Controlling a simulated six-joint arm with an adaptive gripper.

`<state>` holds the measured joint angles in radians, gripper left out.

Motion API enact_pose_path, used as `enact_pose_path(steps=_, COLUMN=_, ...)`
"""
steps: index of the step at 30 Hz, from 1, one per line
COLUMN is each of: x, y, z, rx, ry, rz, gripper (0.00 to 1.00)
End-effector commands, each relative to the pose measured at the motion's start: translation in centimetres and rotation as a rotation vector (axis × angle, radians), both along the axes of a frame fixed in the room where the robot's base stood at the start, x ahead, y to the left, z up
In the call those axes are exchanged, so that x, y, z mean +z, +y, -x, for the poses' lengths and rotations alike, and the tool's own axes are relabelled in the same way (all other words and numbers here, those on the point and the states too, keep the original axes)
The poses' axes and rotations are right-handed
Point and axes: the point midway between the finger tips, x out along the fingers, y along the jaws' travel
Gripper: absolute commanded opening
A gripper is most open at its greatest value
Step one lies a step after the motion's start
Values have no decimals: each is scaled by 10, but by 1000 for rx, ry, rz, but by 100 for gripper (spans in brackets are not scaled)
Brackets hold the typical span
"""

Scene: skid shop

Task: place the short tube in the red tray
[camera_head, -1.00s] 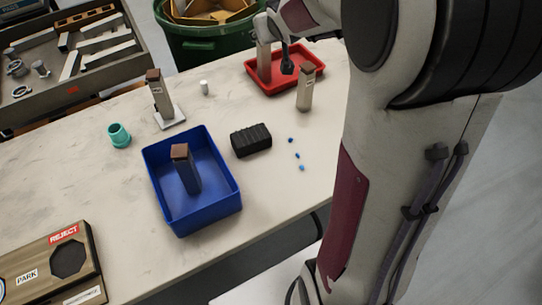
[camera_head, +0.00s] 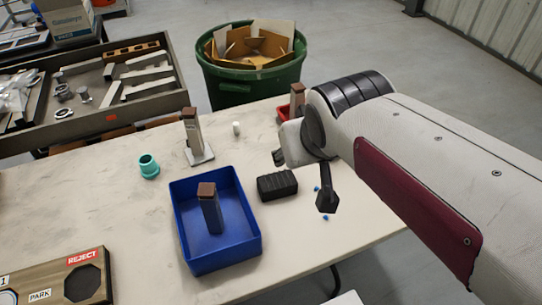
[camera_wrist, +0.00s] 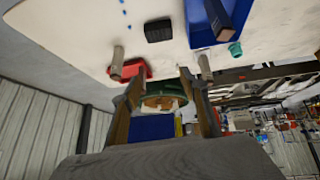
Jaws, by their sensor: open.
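Several upright square tubes with brown tops are in view; I cannot tell for sure which is the short one. A third tube (camera_head: 192,130) stands on a white plate. One more (camera_head: 210,212) stands in the blue tray (camera_head: 253,237). My gripper (camera_head: 302,180) is open and empty, above the table in front of the red tray. Its fingers also show in the wrist view (camera_wrist: 161,80).
A black ribbed box (camera_head: 277,186) lies right of the blue tray, with small blue bits (camera_head: 326,218) near it. A green bin (camera_head: 255,88) is behind the table.

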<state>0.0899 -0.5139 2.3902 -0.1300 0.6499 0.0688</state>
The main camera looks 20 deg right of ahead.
Motion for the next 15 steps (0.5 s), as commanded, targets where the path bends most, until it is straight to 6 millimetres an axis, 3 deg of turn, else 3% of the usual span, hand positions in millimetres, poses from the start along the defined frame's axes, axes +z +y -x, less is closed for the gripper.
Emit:
enact_pose_path(steps=9, x=-16, y=39, z=75, rx=73, ry=89, rz=-67, gripper=44)
enact_pose_path(steps=15, x=-23, y=49, z=98, rx=98, ry=119, rz=-88, gripper=44)
